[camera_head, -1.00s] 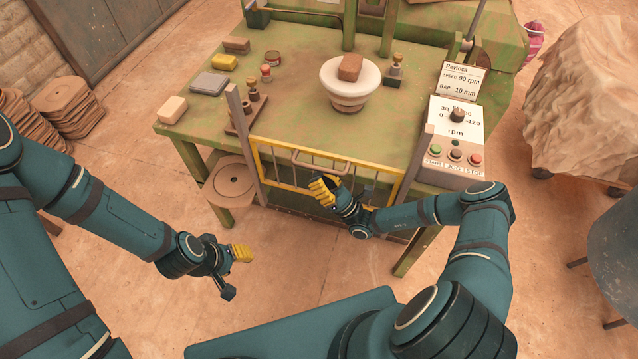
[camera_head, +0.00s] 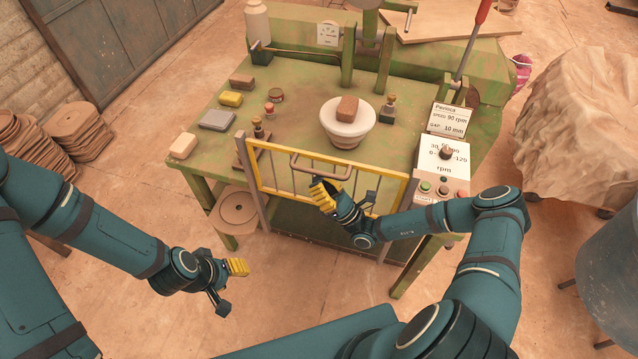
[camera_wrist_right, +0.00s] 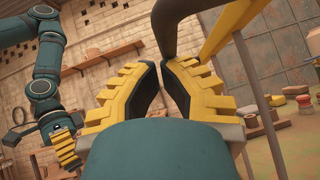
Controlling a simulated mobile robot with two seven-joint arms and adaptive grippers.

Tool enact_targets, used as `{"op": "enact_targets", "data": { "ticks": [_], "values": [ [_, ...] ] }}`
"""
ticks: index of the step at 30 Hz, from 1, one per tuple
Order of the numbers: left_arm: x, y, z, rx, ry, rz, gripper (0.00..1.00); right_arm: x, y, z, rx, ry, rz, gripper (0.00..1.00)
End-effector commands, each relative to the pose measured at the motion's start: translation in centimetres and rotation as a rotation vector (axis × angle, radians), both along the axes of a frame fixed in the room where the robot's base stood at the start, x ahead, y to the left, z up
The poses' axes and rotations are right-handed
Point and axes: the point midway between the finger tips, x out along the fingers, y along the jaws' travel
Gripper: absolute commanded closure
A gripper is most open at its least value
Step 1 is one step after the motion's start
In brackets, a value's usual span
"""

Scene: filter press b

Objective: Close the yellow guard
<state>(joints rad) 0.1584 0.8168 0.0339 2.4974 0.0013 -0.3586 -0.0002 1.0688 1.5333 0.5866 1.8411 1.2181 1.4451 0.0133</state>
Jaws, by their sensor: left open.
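The yellow guard (camera_head: 378,169) is a barred frame between two upright posts at the front of the green press table. Its top edge stands close to the post tops. A brown handle (camera_head: 318,155) sticks out from its upper part. My right gripper (camera_head: 322,187) is at the handle, its fingers drawn together on it. In the right wrist view the dark handle (camera_wrist_right: 165,32) meets the nearly closed fingertips (camera_wrist_right: 159,64); the exact contact is partly hidden. My left gripper (camera_head: 232,280) is open and empty, low at the left, away from the guard.
On the table (camera_head: 300,88) stand a white bowl (camera_head: 347,132) with a brown block, several small blocks and weights, and a control box (camera_head: 446,150) at the right. A shelf with a round disc (camera_head: 238,208) is left of the guard.

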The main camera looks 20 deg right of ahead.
Motion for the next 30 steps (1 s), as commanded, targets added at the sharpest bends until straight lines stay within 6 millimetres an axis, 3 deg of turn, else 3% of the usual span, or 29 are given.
{"op": "enact_targets", "data": {
  "ticks": [11,19,30],
  "values": [
    [0.0,0.0,-0.6,0.001,0.0,0.0,0.53,0.0,0.0,-0.5,0.003,-0.005,0.0,1.0],
    [0.1,-0.2,-4.0,0.005,0.0,0.002,0.53,-0.4,0.4,-4.6,0.001,-0.001,0.007,1.0],
    [0.1,-0.2,-5.2,0.009,0.001,0.004,0.53,-4.3,-3.6,-9.4,0.0,0.001,0.005,1.0]
  ]
}}
